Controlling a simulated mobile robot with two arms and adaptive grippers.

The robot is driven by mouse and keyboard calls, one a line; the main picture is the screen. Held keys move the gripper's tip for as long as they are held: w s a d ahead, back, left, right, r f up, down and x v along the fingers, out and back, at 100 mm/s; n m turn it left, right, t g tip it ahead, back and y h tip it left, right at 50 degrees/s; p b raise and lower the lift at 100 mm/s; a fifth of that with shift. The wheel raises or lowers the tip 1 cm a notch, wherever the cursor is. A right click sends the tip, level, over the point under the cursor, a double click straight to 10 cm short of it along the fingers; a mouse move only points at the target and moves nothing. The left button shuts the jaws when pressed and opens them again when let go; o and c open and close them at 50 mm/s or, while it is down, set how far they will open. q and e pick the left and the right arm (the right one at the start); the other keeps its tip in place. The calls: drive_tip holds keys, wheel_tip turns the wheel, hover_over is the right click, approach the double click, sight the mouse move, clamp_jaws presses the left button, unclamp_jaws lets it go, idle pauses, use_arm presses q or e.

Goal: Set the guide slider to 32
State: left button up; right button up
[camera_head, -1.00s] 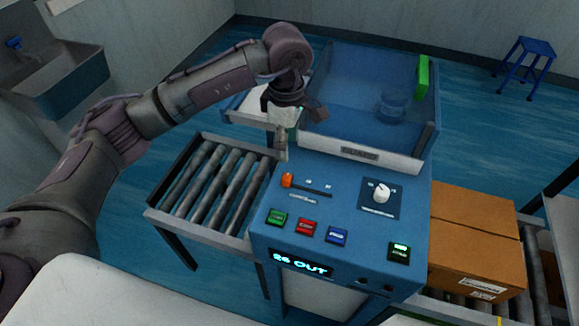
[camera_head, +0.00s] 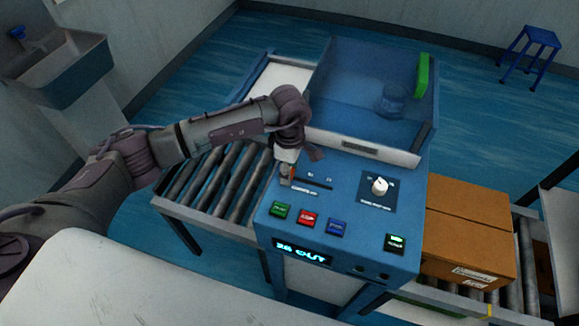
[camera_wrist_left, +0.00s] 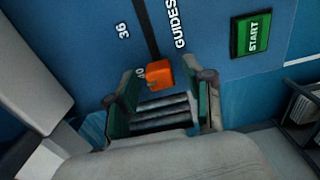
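The guide slider has an orange knob (camera_wrist_left: 160,74) in a dark slot (camera_wrist_left: 141,25) on the blue panel. In the left wrist view the knob sits at the slot's end beside a mark that seems to read 40; a 36 mark is farther along. In the head view the slot (camera_head: 313,183) runs right from the knob, which is largely hidden by my gripper. My left gripper (camera_head: 287,172) is over the knob. In the left wrist view my left gripper (camera_wrist_left: 167,88) is open, with a finger on each side of the knob. My right gripper is not in view.
A white dial (camera_head: 379,187) is right of the slot. Green (camera_head: 281,210), red (camera_head: 307,217) and blue (camera_head: 337,227) buttons and a lit display (camera_head: 303,252) ending in "OUT" lie in front. A clear guard box (camera_head: 365,95) stands behind. A cardboard box (camera_head: 468,235) is at right.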

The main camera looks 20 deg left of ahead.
sight(329, 188)
use_arm(q)
drive_tip(key=c, duration=0.8)
clamp_jaws()
drive_tip(key=shift+d+f+b, duration=0.1)
drive_tip(key=shift+d+b, duration=0.25)
drive_tip(key=d+b, duration=0.6)
drive_tip(key=d, duration=0.3)
drive_tip(key=shift+s+d, duration=0.15)
drive_tip(key=shift+d+b, duration=0.25)
drive_tip(key=shift+b, duration=0.05)
drive_tip(key=shift+a+r, duration=0.1)
drive_tip(key=shift+r, duration=0.1)
drive_tip(key=o, duration=0.8)
unclamp_jaws()
drive_tip(key=shift+d, duration=0.2)
drive_tip(key=shift+o, duration=0.2)
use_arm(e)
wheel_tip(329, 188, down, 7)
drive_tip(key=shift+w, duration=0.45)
